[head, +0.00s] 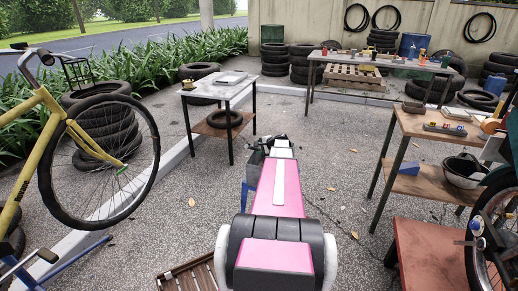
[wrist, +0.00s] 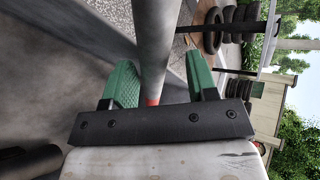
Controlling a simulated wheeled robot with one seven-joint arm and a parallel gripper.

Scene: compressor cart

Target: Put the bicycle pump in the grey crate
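My gripper (wrist: 158,75) has green fingers and sits at the far end of my pink and white arm in the head view. A grey tube with an orange band, which I take to be the bicycle pump (wrist: 155,40), runs between the fingers and out of the top of the wrist view. It appears held clear of any support. A small gap shows beside the right finger, and the gripping contact is hidden. A shallow pale grey container, likely the grey crate (head: 231,78), sits on the left table, beyond my gripper.
The left table (head: 211,93) has a lower shelf with a tyre (head: 224,119). A long table (head: 385,61) stands at the back, and a workbench (head: 435,121) at the right. A yellow bicycle (head: 56,128) is at left. A slatted wooden crate (head: 190,277) lies low in front. Paving between is mostly clear.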

